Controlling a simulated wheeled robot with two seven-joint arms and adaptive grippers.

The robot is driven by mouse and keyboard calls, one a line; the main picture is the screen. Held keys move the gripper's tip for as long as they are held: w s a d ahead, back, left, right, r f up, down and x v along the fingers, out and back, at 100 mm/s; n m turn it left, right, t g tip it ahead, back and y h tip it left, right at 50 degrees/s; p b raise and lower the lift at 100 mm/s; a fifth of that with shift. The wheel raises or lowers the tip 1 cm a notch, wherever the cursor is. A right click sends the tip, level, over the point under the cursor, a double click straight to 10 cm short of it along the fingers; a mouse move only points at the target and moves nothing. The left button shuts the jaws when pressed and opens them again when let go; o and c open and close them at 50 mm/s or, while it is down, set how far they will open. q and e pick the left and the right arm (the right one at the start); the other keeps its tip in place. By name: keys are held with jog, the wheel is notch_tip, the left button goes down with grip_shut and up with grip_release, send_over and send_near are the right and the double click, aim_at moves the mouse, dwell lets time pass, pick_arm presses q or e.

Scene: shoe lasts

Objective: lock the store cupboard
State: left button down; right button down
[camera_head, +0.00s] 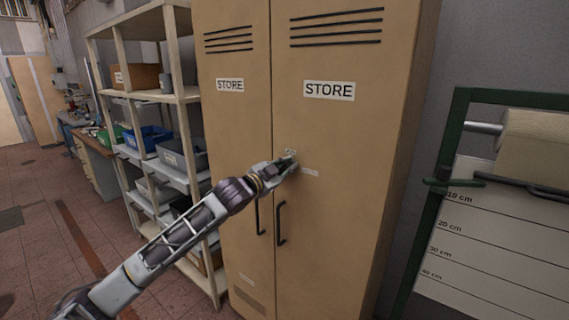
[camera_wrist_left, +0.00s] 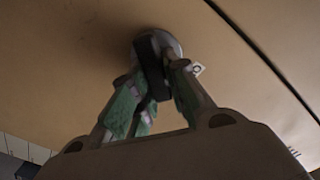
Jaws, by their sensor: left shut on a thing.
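The tan store cupboard (camera_head: 345,215) stands upright with two doors marked STORE, and both look closed. My left gripper (camera_head: 287,163) reaches the right door near the centre seam, above the dark handles. In the left wrist view, a round silver lock plate (camera_wrist_left: 175,48) sits on the door. A black lock knob (camera_wrist_left: 153,62) stands out from it; I cannot tell whether it is a key head. My left gripper's (camera_wrist_left: 157,80) green-padded fingers are shut on it. A small white tag marked O (camera_wrist_left: 197,69) is beside the plate. My right gripper is not in view.
A shelf rack (camera_head: 183,98) with bins stands left of the cupboard. A green frame (camera_head: 425,220) with a paper roll (camera_head: 535,138) and a centimetre scale stands at the right. Tiled floor (camera_head: 45,210) is open at the left.

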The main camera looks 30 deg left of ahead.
pick_arm(q)
jog(key=m+p, duration=0.1)
jog(key=m, duration=0.1)
jog(key=shift+d+m, duration=0.15)
jog(key=shift+m, duration=0.25)
jog(key=m, duration=0.1)
jog(key=m+p, duration=0.1)
jog(key=m, duration=0.1)
jog(key=shift+d+f+m, duration=0.1)
jog(key=shift+f+m, duration=0.2)
jog(key=shift+f+m+p, duration=0.1)
jog(key=shift+m+p, duration=0.4)
jog(key=shift+m, duration=0.3)
jog(key=shift+f+m, duration=0.1)
jog(key=shift+m, duration=0.7)
jog(key=shift+f+m+p, duration=0.15)
jog(key=shift+m+p, duration=0.15)
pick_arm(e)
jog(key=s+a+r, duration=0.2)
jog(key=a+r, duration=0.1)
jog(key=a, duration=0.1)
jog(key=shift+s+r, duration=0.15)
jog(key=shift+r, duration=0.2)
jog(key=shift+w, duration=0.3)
